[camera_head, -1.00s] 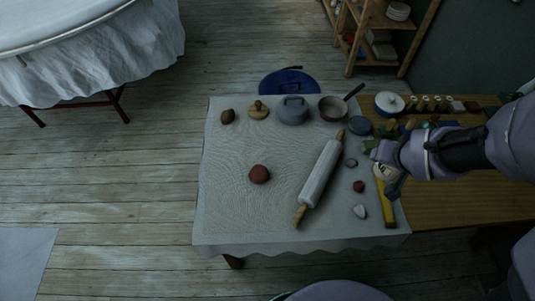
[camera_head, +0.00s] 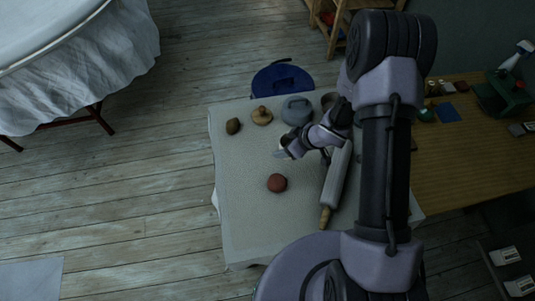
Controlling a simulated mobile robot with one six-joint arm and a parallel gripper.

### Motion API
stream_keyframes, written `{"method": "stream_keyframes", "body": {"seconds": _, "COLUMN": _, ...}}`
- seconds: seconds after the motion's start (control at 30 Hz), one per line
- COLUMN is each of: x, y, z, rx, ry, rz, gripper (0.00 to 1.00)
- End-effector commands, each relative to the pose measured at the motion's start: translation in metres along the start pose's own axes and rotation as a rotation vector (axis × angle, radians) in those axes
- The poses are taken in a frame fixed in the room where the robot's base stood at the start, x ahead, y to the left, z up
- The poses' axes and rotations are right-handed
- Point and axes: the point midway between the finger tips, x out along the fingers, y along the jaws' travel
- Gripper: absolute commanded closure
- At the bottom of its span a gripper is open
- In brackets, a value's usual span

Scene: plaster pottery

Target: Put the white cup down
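My gripper (camera_head: 287,149) is above the cloth-covered table (camera_head: 240,220), left of the rolling pin and behind the reddish-brown ball. A small pale piece of the white cup (camera_head: 283,143) shows at its fingertips. The fingers and my wrist hide most of the cup. The gripper appears shut on it, and I cannot tell how far the cup is above the cloth.
A reddish-brown ball (camera_head: 277,183) lies in front of my gripper. The rolling pin (camera_head: 337,178) is to the right. A brown lump (camera_head: 233,126), a wooden-knobbed lid (camera_head: 262,116) and a grey-blue pot (camera_head: 297,110) stand behind. The cloth's left front is clear.

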Motion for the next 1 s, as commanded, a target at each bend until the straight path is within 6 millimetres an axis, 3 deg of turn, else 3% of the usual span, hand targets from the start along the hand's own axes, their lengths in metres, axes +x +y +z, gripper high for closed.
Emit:
{"method": "stream_keyframes", "body": {"seconds": 0.1, "x": 0.032, "y": -0.002, "z": 0.021, "rx": -0.003, "ry": -0.002, "rz": -0.005, "gripper": 0.87}}
{"method": "stream_keyframes", "body": {"seconds": 0.43, "x": 0.078, "y": -0.001, "z": 0.051, "rx": -0.001, "ry": -0.001, "rz": -0.002, "gripper": 0.87}}
{"method": "stream_keyframes", "body": {"seconds": 0.8, "x": 0.082, "y": -0.001, "z": 0.053, "rx": -0.001, "ry": -0.001, "rz": -0.001, "gripper": 0.87}}
{"method": "stream_keyframes", "body": {"seconds": 0.83, "x": 0.082, "y": -0.001, "z": 0.053, "rx": -0.001, "ry": -0.001, "rz": -0.001, "gripper": 0.35}}
{"method": "stream_keyframes", "body": {"seconds": 0.87, "x": 0.081, "y": -0.001, "z": 0.053, "rx": -0.001, "ry": -0.001, "rz": -0.001, "gripper": 0.3}}
{"method": "stream_keyframes", "body": {"seconds": 1.0, "x": 0.081, "y": -0.001, "z": 0.053, "rx": -0.001, "ry": -0.001, "rz": -0.001, "gripper": 0.3}}
